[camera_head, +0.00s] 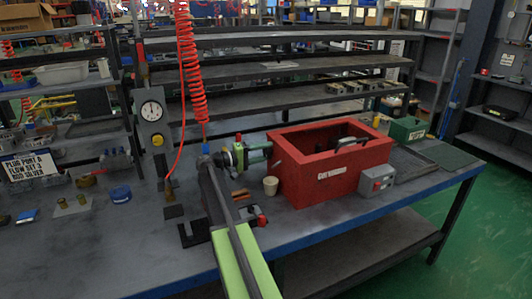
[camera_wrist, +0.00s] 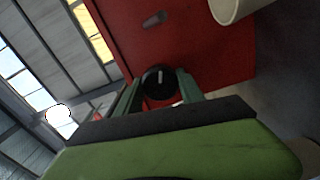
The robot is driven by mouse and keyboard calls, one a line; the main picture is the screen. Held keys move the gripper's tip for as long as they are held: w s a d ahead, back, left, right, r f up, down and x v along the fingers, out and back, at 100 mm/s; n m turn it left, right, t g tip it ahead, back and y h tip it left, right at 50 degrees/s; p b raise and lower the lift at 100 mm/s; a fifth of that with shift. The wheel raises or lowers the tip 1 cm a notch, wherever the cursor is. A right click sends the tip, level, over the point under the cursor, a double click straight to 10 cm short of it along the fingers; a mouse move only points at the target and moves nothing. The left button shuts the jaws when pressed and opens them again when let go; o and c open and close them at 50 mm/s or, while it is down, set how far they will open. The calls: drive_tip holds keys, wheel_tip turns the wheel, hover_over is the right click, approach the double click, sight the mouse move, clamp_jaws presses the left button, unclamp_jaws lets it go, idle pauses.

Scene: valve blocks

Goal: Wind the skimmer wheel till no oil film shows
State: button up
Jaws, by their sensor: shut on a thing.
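A red tank (camera_head: 318,180) with an open top stands on the bench, right of centre. A dark wheel-like part (camera_head: 350,143) shows inside it. The liquid surface is too dark and small to tell whether oil film shows. My gripper (camera_head: 267,152) reaches the tank's left end wall. In the wrist view, my gripper (camera_wrist: 160,88) has its two green fingers on either side of a round black knob (camera_wrist: 158,80) with a white mark, on the red wall (camera_wrist: 205,50). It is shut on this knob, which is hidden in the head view.
A cream cup (camera_head: 270,186) stands close below my gripper. A grey control box (camera_head: 377,180) with a red button sits before the tank. A dial post (camera_head: 152,115) and a red coiled hose (camera_head: 190,70) are to the left. Bench room is free at front left.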

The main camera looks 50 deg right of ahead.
drive_tip(key=m, duration=0.6)
drive_tip(key=shift+m, duration=0.3)
drive_tip(key=m, duration=0.5)
drive_tip(key=shift+m, duration=0.3)
drive_tip(key=o, duration=1.3)
drive_tip(key=shift+r, duration=0.1)
drive_tip(key=shift+o, duration=0.2)
drive_tip(key=v, duration=1.7)
drive_tip(key=shift+a, duration=0.25)
